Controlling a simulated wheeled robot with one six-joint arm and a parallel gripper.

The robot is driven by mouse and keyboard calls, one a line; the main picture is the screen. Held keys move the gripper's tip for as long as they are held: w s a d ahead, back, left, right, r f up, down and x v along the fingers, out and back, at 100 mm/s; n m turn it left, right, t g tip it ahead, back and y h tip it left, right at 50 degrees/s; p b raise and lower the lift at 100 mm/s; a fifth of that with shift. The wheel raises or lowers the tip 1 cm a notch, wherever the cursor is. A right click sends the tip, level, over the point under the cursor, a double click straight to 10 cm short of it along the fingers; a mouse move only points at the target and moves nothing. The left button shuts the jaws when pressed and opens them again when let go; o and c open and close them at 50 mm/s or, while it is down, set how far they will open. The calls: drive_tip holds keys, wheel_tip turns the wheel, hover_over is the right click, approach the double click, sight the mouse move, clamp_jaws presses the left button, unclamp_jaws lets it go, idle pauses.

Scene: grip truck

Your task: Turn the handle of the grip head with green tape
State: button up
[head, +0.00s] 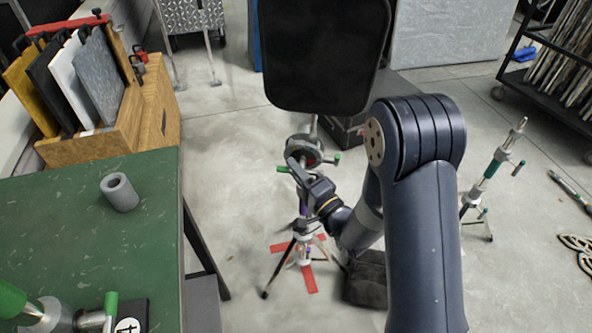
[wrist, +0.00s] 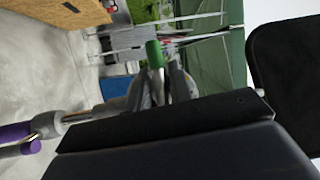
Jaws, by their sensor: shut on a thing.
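The grip head (head: 306,150) is a round grey metal head on top of a stand, below a black panel (head: 325,55). Green-tipped handles stick out on its right (head: 337,158) and on its left (head: 283,169). My gripper (head: 293,168) is at the left side of the head, shut on the left green handle. In the wrist view the green handle end (wrist: 154,54) shows beyond my gripper (wrist: 163,88). The exact contact is partly hidden by the dark gripper body. The stand has purple tape (wrist: 15,132) on its column.
The stand's legs straddle a red tape cross (head: 309,279). A dark bag (head: 367,280) lies to its right. A green table (head: 90,220) with a grey cylinder (head: 120,192) is at left. Another stand with green tape (head: 492,168) is at right. Floor is clear between table and stand.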

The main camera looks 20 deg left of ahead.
clamp_jaws()
drive_tip(key=shift+f+n+g+h, duration=0.2)
drive_tip(key=shift+n+g+h, duration=0.2)
drive_tip(key=shift+n+h, duration=0.25)
drive_tip(key=o, duration=0.7)
unclamp_jaws()
drive_tip(key=b+v, duration=0.1)
drive_tip(key=v, duration=0.9)
drive_tip(key=shift+s+d, duration=0.15)
drive_tip(key=shift+d, duration=0.25)
